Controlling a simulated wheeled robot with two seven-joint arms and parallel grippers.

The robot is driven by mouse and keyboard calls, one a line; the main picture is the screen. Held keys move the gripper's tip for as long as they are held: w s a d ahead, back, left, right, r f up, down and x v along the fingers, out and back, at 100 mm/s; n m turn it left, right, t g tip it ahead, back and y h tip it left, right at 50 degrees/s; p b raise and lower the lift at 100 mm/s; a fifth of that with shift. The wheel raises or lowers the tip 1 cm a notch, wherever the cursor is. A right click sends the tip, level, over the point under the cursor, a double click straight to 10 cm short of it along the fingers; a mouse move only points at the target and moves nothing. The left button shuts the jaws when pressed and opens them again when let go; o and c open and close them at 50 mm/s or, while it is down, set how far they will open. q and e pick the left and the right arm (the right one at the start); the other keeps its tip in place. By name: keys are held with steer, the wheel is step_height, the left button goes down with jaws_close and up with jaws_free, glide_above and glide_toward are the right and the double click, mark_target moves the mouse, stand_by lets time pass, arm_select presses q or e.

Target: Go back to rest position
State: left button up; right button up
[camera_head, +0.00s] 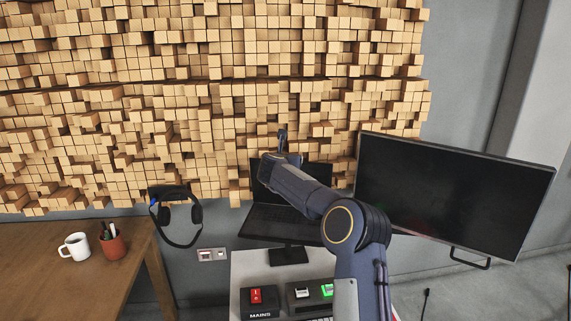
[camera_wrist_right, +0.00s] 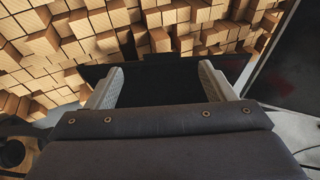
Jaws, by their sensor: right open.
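My right arm reaches up from the bottom of the head view. Its gripper (camera_head: 282,138) is raised in front of the black laptop's upper edge and the wooden block wall. In the right wrist view the right gripper (camera_wrist_right: 160,78) is open, with its two grey fingers wide apart and nothing between them. The dark laptop (camera_head: 275,222) shows beyond the fingers, partly hidden by my arm in the head view. My left gripper is not in view.
A large monitor (camera_head: 450,195) stands close on the right. A red-switch box marked MAINS (camera_head: 261,312) and a green-lit switch (camera_head: 327,290) sit on the white desk (camera_head: 243,270). Headphones (camera_head: 177,215) hang left. A mug (camera_head: 75,246) and pen cup (camera_head: 112,244) stand on the wooden table (camera_head: 50,285).

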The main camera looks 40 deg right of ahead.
stand_by(0.5)
steer(key=s+a+r+n+t+y, duration=0.35)
steer(key=a+r+n+t, duration=0.25)
steer(key=a+r+n, duration=0.6)
steer(key=s+a+n+y, duration=0.8)
steer(key=s+a+n, duration=0.1)
steer(key=a+n, duration=0.3)
steer(key=s+a+f+n+g+y, duration=0.1)
steer(key=s+a+f+n+g, duration=0.2)
steer(key=s+f+n, duration=0.3)
steer(key=s+a+f+n+g+y, duration=0.1)
steer(key=s+a+f+n+g, duration=0.3)
steer(key=s, duration=1.3)
steer(key=s+a+f+n+g+y, duration=0.1)
steer(key=s+a+f+n+g, duration=0.2)
steer(key=s+f+n, duration=0.6)
steer(key=s+a+f, duration=0.1)
steer(key=s+f, duration=0.2)
steer(key=f, duration=0.1)
steer(key=shift+s+a+f+n, duration=0.2)
steer(key=shift+f+n, duration=0.05)
steer(key=shift+n, duration=0.15)
